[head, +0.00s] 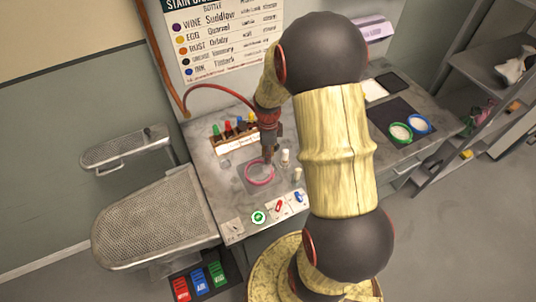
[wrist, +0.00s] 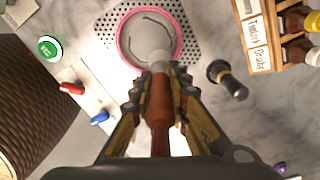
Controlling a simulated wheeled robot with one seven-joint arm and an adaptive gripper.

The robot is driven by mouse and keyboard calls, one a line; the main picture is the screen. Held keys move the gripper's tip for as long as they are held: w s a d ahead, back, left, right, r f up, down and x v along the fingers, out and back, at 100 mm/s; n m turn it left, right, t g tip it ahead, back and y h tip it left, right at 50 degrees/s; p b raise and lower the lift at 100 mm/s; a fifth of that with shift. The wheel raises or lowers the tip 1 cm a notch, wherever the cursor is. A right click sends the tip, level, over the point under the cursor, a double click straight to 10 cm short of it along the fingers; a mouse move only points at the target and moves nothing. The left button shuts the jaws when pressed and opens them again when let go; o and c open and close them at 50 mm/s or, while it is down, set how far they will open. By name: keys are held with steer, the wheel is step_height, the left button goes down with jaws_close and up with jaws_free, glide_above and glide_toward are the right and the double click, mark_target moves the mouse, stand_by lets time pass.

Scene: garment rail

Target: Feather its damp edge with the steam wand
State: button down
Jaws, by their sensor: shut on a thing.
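My gripper (head: 268,140) is shut on the steam wand, a rust-coloured rod (wrist: 158,112) with a pale tip; a red hose (head: 215,87) runs to it. In the wrist view its tip is over the near edge of a pink-rimmed hoop (wrist: 119,42) holding whitish cloth (wrist: 147,36). I cannot tell whether the tip touches the cloth. A thin dark curved line shows on the cloth; part of the cloth is hidden behind the wand. In the head view the pink hoop (head: 261,184) lies on the worktop's perforated plate.
A rack of coloured-cap bottles (head: 235,140) stands behind left. A green button (head: 258,217), red lever (head: 279,206) and blue lever (head: 299,197) are in front. Green (head: 391,133) and blue (head: 430,122) hoops lie right.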

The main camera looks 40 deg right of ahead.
steer(key=shift+w, duration=0.1)
steer(key=shift+w, duration=1.15)
steer(key=shift+a, duration=0.1)
steer(key=shift+w, duration=0.1)
steer(key=shift+w+a, duration=0.75)
steer(key=shift+w, duration=0.15)
steer(key=shift+a, duration=0.15)
